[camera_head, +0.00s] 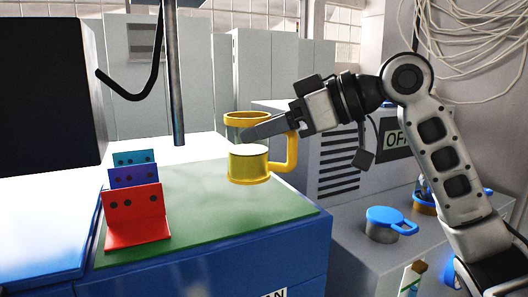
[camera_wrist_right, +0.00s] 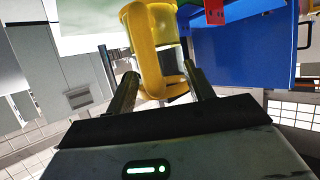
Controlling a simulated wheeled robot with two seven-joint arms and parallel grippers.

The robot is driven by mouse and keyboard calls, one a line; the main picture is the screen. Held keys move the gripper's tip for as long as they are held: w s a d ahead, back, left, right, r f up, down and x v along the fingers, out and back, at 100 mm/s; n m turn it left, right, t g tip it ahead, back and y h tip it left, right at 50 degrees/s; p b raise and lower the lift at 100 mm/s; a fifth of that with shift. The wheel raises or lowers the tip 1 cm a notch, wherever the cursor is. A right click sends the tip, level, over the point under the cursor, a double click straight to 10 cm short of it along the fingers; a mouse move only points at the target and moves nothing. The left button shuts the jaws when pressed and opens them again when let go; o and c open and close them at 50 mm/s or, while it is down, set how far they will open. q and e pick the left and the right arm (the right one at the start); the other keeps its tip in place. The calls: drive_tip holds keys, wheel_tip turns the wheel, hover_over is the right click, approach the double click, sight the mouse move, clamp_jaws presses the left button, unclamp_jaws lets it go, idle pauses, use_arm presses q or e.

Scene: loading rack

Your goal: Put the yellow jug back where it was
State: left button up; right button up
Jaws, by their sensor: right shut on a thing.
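The yellow jug (camera_head: 249,169) is upright over the right part of the green mat (camera_head: 205,205), with its handle on the right. I cannot tell whether its base touches the mat. My right gripper (camera_head: 262,129) comes in from the right and is shut on the jug, its fingers crossing the upper body below the rim. In the right wrist view the jug (camera_wrist_right: 150,35) and its handle lie between the two fingers (camera_wrist_right: 160,88). My left gripper is not in view.
Red (camera_head: 136,214), purple and blue upright plates stand on the mat's left. A metal pole (camera_head: 173,80) and black hook hang behind. A blue-lidded container (camera_head: 381,223) stands on the lower grey surface at right. The mat's front middle is clear.

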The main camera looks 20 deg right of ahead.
sight(265, 164)
drive_tip(key=shift+a+f, duration=0.15)
drive_tip(key=shift+f, duration=0.8)
drive_tip(key=shift+a+f, duration=0.15)
drive_tip(key=shift+f, duration=0.75)
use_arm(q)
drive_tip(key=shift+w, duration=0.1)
use_arm(e)
drive_tip(key=shift+f, duration=0.15)
drive_tip(key=o, duration=1.1)
drive_tip(key=shift+o, duration=0.2)
drive_tip(key=shift+r, duration=0.2)
use_arm(q)
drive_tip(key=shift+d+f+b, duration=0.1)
drive_tip(key=shift+b, duration=0.45)
use_arm(e)
drive_tip(key=v, duration=1.2)
drive_tip(key=shift+f, duration=0.15)
